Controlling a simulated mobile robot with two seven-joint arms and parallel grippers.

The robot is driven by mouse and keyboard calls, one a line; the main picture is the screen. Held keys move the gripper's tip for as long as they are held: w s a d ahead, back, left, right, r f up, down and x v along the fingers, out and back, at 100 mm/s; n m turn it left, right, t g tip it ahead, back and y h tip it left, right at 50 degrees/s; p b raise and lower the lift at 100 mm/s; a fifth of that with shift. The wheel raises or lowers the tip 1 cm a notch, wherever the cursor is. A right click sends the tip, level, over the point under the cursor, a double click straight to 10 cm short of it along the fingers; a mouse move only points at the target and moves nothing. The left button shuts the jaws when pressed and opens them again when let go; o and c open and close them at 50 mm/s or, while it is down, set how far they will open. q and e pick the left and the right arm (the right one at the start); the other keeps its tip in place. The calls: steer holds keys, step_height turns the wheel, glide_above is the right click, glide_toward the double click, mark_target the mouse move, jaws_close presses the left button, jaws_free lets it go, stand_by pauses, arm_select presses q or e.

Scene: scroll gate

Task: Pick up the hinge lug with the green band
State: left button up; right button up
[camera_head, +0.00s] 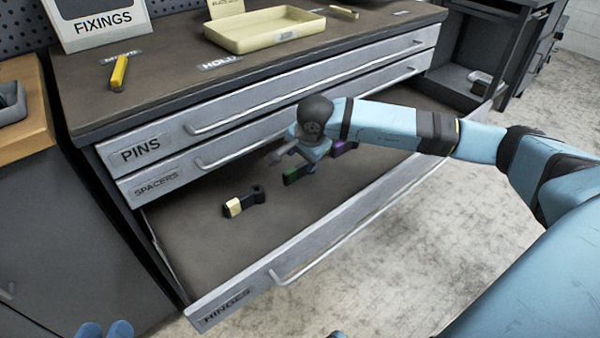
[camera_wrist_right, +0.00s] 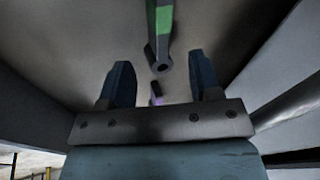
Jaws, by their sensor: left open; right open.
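The hinge lug with the green band (camera_head: 292,175) lies in the open drawer marked HINGES, partly hidden by my right gripper (camera_head: 290,153). In the right wrist view the green-banded lug (camera_wrist_right: 160,38) is at the top centre, its ringed end toward the gap between the fingers. My right gripper also shows there (camera_wrist_right: 162,82), open, with nothing between its fingers. I cannot tell its exact height above the lug.
A lug with a cream band (camera_head: 236,206) lies further left in the drawer (camera_head: 190,240). A lug with a purple band (camera_head: 345,146) lies to the right, partly behind my right arm. The closed PINS and SPACERS drawers are above. A yellow tray (camera_head: 265,42) stands on the cabinet top.

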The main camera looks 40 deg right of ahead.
mark_target(300, 166)
steer(key=b+x, duration=0.1)
steer(key=x, duration=0.3)
steer(key=shift+w+f, duration=0.1)
steer(key=shift+f, duration=0.25)
steer(key=shift+r, duration=0.1)
jaws_close()
